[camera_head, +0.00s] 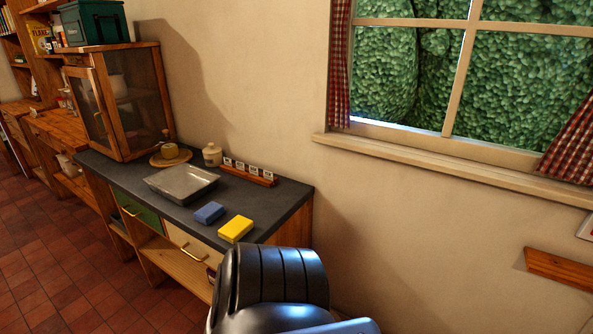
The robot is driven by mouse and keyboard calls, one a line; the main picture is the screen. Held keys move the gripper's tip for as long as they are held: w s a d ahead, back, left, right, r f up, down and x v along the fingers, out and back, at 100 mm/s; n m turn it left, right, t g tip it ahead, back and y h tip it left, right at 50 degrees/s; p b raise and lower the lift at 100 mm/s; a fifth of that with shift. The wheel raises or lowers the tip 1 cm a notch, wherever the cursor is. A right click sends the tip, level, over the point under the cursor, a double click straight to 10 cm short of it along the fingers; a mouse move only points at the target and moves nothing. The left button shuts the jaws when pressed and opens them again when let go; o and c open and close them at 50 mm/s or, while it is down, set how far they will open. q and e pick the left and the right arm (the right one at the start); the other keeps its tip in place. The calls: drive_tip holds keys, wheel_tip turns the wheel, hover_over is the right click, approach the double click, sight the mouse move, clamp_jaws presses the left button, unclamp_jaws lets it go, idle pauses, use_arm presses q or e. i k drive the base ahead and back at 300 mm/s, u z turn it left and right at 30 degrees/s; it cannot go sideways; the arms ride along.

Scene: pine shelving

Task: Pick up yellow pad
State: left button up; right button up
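The yellow pad (236,229) lies flat on the dark countertop (262,214), close to its front edge and near its right end. A blue pad (209,212) lies just to its left, with a small gap between them. A black rounded part of my own body fills the bottom middle, in front of the counter's right end. Neither of my grippers shows in the head view.
A grey metal tray (181,183) sits left of the pads. Behind it are a lidded jar (212,155), a wooden holder with small cards (249,175) and a glass-fronted wooden cabinet (118,100). Drawers with handles are below. Bare countertop lies right of the yellow pad.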

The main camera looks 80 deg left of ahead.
sight(235, 229)
drive_tip(key=u, duration=3.3)
